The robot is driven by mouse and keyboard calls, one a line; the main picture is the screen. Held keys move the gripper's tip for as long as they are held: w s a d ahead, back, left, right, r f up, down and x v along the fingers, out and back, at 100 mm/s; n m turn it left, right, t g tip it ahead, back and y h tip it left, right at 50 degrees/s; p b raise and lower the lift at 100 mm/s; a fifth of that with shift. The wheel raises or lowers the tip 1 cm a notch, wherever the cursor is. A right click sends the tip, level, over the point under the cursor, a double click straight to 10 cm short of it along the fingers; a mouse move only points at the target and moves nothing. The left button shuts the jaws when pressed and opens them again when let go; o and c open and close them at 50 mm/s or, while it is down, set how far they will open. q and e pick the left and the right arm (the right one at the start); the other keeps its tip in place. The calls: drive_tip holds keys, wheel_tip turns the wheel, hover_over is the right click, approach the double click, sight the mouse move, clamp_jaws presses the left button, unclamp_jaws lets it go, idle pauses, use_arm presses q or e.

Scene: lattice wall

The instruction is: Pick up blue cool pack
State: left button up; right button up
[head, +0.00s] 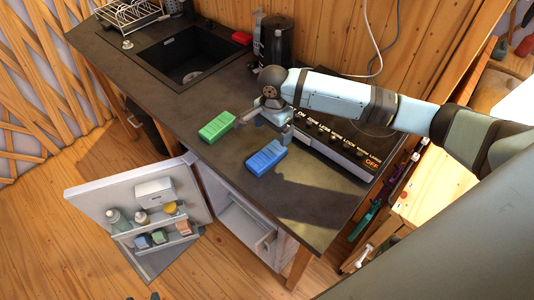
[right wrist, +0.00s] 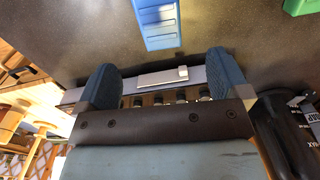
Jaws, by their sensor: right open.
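The blue cool pack (head: 266,156) lies flat on the dark countertop (head: 215,172), near its front edge. It also shows in the right wrist view (right wrist: 157,22), at the top, beyond my fingertips. My right gripper (head: 264,123) is open and empty, with its two blue-grey fingers (right wrist: 162,72) spread apart. In the head view it is just behind the blue pack and does not touch it. A green cool pack (head: 217,126) lies to the left of the blue one and shows in the right wrist view's top right corner (right wrist: 302,6). My left gripper is not in view.
A stove with a knobbed front panel (head: 330,142) stands right of the blue pack. A black kettle (head: 277,42), a red block (head: 242,37) and a sink (head: 195,56) are farther back. An open fridge door (head: 92,197) stands out below the counter's front edge.

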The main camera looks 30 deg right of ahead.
hover_over(271, 152)
drive_tip(key=f, duration=0.4)
drive_tip(key=shift+w+d+f, duration=0.2)
drive_tip(key=shift+d+f, duration=0.1)
drive_tip(key=shift+f, duration=0.1)
drive_tip(key=shift+s+a+f+p, duration=0.15)
drive_tip(key=shift+f+p, duration=0.15)
drive_tip(key=shift+f, duration=1.05)
drive_tip(key=shift+a+f+p, duration=0.15)
drive_tip(key=shift+f+p, duration=0.15)
drive_tip(key=shift+f, duration=1)
drive_tip(key=c, duration=1.1)
drive_tip(key=shift+r, duration=0.1)
